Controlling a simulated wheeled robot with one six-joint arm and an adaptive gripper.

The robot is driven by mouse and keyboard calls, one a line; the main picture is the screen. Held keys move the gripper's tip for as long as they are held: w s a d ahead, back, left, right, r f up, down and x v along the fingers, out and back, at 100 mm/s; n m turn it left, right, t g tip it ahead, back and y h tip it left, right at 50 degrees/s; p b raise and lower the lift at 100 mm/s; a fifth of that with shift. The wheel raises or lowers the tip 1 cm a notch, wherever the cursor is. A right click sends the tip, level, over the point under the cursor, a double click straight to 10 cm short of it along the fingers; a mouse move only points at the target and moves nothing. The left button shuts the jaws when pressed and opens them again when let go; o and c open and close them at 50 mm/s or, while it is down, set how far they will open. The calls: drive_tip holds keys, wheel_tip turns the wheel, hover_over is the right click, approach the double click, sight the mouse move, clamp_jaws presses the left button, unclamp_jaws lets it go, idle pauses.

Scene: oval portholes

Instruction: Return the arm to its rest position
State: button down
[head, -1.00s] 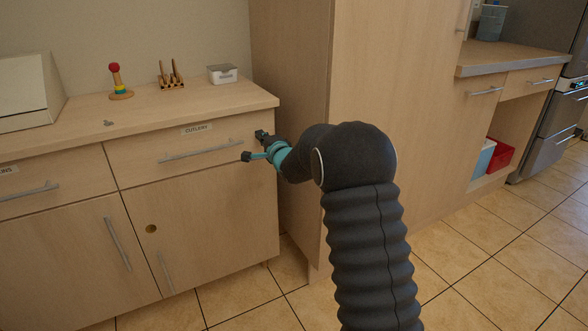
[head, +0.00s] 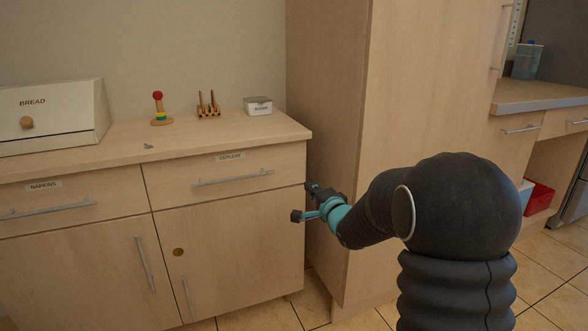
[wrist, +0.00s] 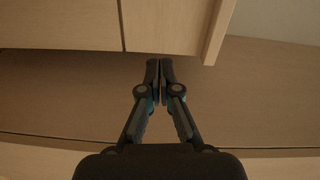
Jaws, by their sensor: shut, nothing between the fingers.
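My gripper (head: 299,215) is at the end of my dark arm, in front of the right end of the wooden counter unit in the head view. It points left, below and to the right of the closed drawer labelled CUTLERY (head: 224,182). In the wrist view my gripper (wrist: 160,72) has its two fingertips together with nothing between them. Pale wooden surfaces are behind the fingers there. My arm rises from the lower right of the head view and bends toward the counter unit.
A tall wooden cabinet (head: 325,110) stands close behind my arm. On the counter are a bread box (head: 60,115), a ring stacker (head: 158,108), a wooden rack (head: 208,105) and a white box (head: 258,106). A red bin (head: 540,197) is at the right. Tiled floor shows below.

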drive_tip(key=s+d+f+n+g+h, duration=0.2)
drive_tip(key=d+f+n+g+h, duration=0.2)
drive_tip(key=f, duration=0.5)
drive_tip(key=s+d+f+n+g+h, duration=0.2)
drive_tip(key=s+d+f+n+g, duration=0.15)
drive_tip(key=s, duration=0.55)
drive_tip(key=s+r+n+g, duration=0.1)
drive_tip(key=s+r+n, duration=0.1)
drive_tip(key=s, duration=0.9)
drive_tip(key=s+a+r+n+g, duration=0.1)
drive_tip(key=s+r, duration=0.4)
drive_tip(key=s, duration=0.6)
drive_tip(key=s+a+r+n+g, duration=0.1)
drive_tip(key=s+r+n+g, duration=0.1)
drive_tip(key=s, duration=0.9)
drive_tip(key=shift+s+a+r+n, duration=0.25)
drive_tip(key=shift+r+n, duration=0.2)
drive_tip(key=shift+r, duration=0.2)
